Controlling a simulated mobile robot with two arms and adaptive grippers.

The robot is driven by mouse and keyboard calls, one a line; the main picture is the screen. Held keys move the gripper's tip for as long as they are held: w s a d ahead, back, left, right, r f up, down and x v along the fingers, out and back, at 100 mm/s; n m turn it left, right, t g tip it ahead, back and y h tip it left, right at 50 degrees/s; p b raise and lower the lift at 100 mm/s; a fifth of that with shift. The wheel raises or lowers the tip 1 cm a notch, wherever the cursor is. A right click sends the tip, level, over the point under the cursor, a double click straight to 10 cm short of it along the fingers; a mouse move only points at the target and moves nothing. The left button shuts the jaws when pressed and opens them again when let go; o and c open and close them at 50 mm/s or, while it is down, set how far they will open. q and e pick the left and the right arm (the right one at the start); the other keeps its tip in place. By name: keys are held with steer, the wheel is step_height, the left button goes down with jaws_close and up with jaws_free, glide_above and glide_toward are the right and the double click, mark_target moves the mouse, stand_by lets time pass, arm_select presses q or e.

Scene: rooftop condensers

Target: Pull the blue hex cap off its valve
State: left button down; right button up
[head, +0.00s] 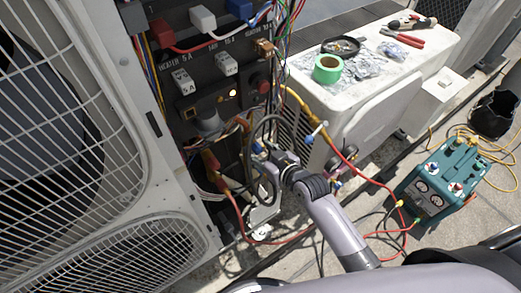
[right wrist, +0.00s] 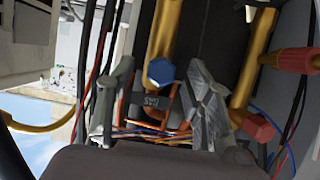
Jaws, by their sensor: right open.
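The blue hex cap (right wrist: 161,71) sits on the end of a brass-coloured valve pipe in the right wrist view. My right gripper (head: 264,158) reaches into the open lower part of the electrical unit in the head view. Its two grey fingers are open, one on each side of the blue cap in the right wrist view, with gaps between fingers and cap. A small dark tag marked GAS (right wrist: 152,101) shows just below the cap. In the head view the cap is too small and covered to tell clearly. My left gripper is not in view.
A red hex cap (right wrist: 258,127) is on a second brass pipe to the right. Loose coloured wires and hoses run around the valves. A white unit (head: 385,60) holds green tape (head: 327,69) and red pliers (head: 402,38). A teal gauge machine (head: 440,182) stands right.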

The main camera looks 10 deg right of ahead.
steer(key=shift+c, duration=0.3)
jaws_close()
stand_by(0.6)
stand_by(0.5)
